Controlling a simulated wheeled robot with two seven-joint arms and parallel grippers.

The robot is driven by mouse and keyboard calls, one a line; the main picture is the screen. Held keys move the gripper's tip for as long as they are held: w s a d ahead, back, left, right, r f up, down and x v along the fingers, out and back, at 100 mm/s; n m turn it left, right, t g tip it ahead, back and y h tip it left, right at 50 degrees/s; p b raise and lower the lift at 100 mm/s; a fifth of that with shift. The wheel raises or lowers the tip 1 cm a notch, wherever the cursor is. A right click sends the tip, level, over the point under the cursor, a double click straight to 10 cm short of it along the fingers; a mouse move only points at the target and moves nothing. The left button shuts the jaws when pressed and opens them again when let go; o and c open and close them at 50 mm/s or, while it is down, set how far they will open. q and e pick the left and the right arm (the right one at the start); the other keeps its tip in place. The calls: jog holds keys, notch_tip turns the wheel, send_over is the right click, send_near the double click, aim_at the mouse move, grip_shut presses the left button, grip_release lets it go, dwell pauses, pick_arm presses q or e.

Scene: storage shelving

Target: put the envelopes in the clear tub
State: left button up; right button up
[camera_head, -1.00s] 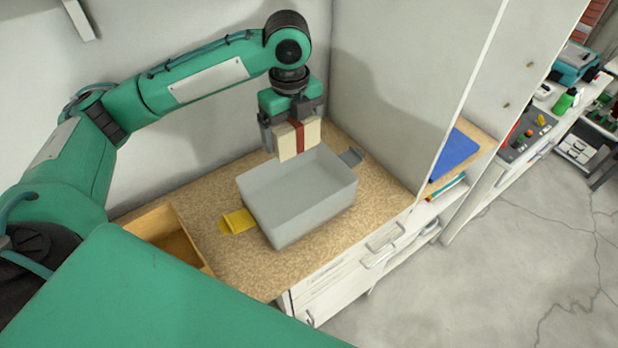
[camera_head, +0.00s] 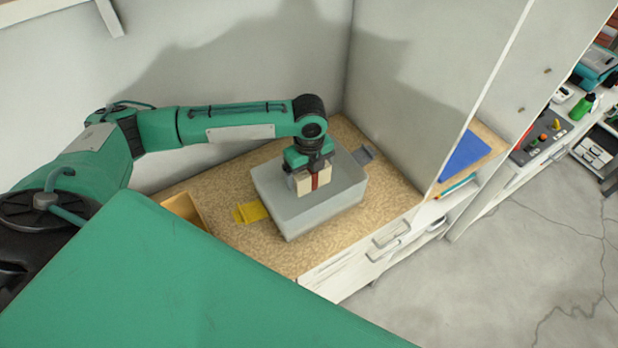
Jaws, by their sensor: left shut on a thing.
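The envelopes are a cream bundle with a red-brown band (camera_head: 305,187), standing upright in my left gripper (camera_head: 312,180). The gripper points down and is shut on the bundle. It is over the grey, see-through-looking tub (camera_head: 325,218), within the outline of its opening. I cannot tell whether the bundle touches the tub's floor. The tub stands on the speckled tan worktop, and the gripper and bundle hide part of its inside. My right gripper is not in view.
A yellow piece (camera_head: 251,212) is at the tub's left side and a grey piece (camera_head: 363,154) at its far right. An open wooden box (camera_head: 186,208) stands to the left. Walls close the back and right. A blue flat item (camera_head: 464,158) lies beyond the partition.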

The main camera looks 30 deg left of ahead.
aim_at(309, 181)
pick_arm(q)
notch_tip(309, 181, down, 4)
jog(key=shift+r+p, duration=0.25)
jog(key=shift+p, duration=0.25)
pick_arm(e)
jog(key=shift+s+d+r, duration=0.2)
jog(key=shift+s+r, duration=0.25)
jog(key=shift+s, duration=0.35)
pick_arm(q)
jog(key=shift+f, duration=0.15)
jog(key=o, duration=0.8)
jog(key=shift+c, duration=0.2)
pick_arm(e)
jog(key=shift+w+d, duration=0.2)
